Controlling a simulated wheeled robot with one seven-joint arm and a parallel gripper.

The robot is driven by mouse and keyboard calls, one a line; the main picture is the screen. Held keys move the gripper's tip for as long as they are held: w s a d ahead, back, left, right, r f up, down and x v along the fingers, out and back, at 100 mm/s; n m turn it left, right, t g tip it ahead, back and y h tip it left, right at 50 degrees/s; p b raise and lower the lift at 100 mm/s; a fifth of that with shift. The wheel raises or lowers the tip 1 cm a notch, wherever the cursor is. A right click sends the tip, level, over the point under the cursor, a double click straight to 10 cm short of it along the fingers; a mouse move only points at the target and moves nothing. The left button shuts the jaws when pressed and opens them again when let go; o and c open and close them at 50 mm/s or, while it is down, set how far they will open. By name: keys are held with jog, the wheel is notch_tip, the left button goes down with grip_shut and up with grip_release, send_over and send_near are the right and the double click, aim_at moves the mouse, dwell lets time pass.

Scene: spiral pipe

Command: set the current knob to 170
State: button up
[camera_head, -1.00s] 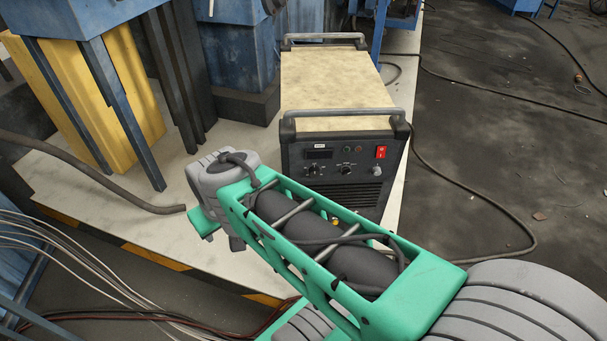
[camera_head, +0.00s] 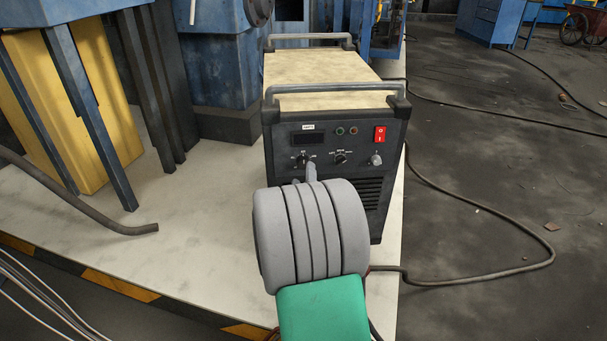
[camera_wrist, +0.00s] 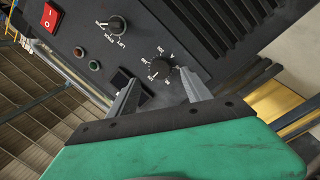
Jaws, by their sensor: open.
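The welding machine (camera_head: 335,190) stands on a pale platform with its dark front panel towards me. A round black knob with a numbered dial, seemingly the current knob (camera_head: 303,160), is at the panel's left; it also shows in the wrist view (camera_wrist: 161,68). My gripper (camera_head: 311,168) is at the panel just beside this knob. In the wrist view my gripper (camera_wrist: 160,78) is open, its two grey fingers either side of the knob's lower part in the picture. I cannot tell whether they touch it. The dial's pointer and numbers are too small to read surely.
A dark display (camera_head: 309,139) is above the dial. A cable (camera_head: 480,282) lies on the floor at right.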

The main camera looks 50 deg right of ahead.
aim_at(304, 165)
jog(key=x, duration=0.4)
jog(key=shift+w+d, duration=0.2)
jog(key=shift+c, duration=0.5)
grip_shut()
